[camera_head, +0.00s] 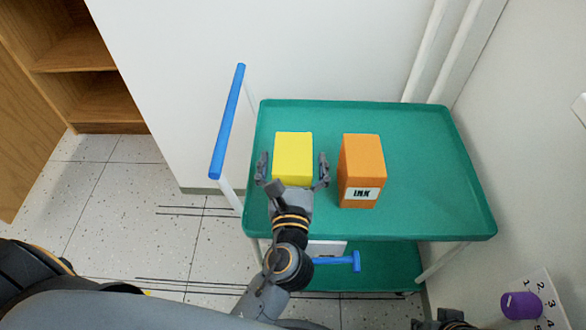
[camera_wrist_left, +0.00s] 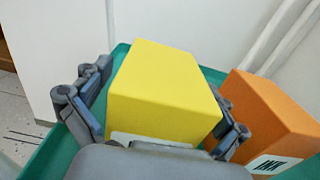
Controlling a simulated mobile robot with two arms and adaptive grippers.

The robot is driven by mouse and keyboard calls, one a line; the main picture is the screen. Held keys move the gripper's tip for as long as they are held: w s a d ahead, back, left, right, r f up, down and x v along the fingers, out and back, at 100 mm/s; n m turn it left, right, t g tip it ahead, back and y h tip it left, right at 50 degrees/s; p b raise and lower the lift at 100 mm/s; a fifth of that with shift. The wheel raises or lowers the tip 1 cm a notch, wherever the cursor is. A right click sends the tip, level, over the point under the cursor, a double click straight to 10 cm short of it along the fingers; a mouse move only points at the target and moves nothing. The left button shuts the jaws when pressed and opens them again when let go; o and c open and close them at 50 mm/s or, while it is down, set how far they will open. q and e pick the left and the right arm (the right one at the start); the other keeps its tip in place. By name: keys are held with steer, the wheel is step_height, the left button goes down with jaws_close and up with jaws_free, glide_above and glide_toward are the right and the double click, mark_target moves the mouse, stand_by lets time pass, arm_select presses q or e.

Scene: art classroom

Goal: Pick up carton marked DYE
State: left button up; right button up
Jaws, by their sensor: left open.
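A yellow carton (camera_head: 293,150) stands upright on the green top tray of a cart, left of an orange carton. In the left wrist view the yellow carton (camera_wrist_left: 165,88) shows the top edge of a white label, but its word is hidden by my gripper. My left gripper (camera_head: 293,170) is open, with one finger on each side of the yellow carton. In the left wrist view a gap shows by the left finger; whether the right finger touches is unclear. A dark part at the bottom right edge, probably my right gripper (camera_head: 445,321), is mostly cut off.
The orange carton (camera_head: 361,165) marked INK stands close to the right finger. The green tray (camera_head: 430,190) has a raised rim and is bare at right. A blue handle (camera_head: 228,120) rises at the cart's left. Walls stand behind and right; a purple knob (camera_head: 520,305) is lower right.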

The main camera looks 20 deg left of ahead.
arm_select(q)
steer(key=c, duration=1.7)
steer(key=shift+r, duration=0.1)
